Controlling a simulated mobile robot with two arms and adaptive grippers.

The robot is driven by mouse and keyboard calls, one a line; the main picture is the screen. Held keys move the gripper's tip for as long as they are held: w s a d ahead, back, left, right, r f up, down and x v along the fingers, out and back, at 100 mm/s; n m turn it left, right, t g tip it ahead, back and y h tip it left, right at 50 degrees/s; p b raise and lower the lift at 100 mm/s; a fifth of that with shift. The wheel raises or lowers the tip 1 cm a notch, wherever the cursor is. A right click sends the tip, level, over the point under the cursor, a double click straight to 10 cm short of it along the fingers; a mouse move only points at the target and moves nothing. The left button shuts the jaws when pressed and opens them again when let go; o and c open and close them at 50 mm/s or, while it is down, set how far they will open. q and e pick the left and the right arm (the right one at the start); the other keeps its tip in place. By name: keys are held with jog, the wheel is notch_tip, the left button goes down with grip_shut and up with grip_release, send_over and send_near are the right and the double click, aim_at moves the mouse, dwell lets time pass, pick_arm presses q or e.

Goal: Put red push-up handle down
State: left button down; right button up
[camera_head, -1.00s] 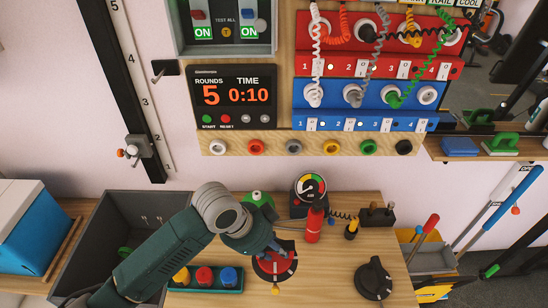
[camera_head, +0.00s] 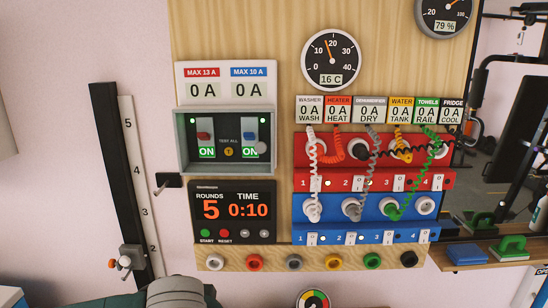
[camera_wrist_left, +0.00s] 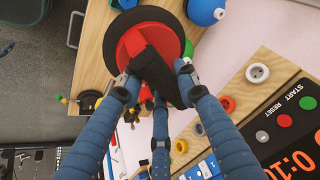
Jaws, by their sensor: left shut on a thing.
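The red push-up handle (camera_wrist_left: 133,42) is in the left wrist view, a red body with a black grip (camera_wrist_left: 157,75) and a round black base. My left gripper (camera_wrist_left: 158,82) has its blue fingers closed around the black grip. The handle appears over the wooden desk top (camera_wrist_left: 96,62); whether its base touches the wood I cannot tell. In the head view only part of my left arm shows at the bottom edge; the gripper and the handle are out of that view. My right gripper is in neither view.
A blue round object (camera_wrist_left: 205,10) is close beside the handle. The wall panel with sockets (camera_wrist_left: 258,72) and the timer (camera_head: 233,212) is near my fingers. A shelf (camera_head: 485,257) at right holds a green handle (camera_head: 511,246) and a blue block (camera_head: 466,254).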

pick_arm(q)
jog(key=s+a+r+n+y, duration=0.1)
jog(key=a+r+n+y, duration=0.1)
jog(key=a+r+n, duration=0.3)
jog(key=a+n, duration=0.1)
jog(key=a, duration=0.2)
jog(key=shift+s+n+g+y, duration=0.25)
jog(key=shift+n+g+y, duration=0.05)
jog(key=shift+n, duration=0.1)
jog(key=shift+d+f, duration=0.15)
jog(key=shift+d, duration=0.05)
jog(key=shift+a, duration=0.15)
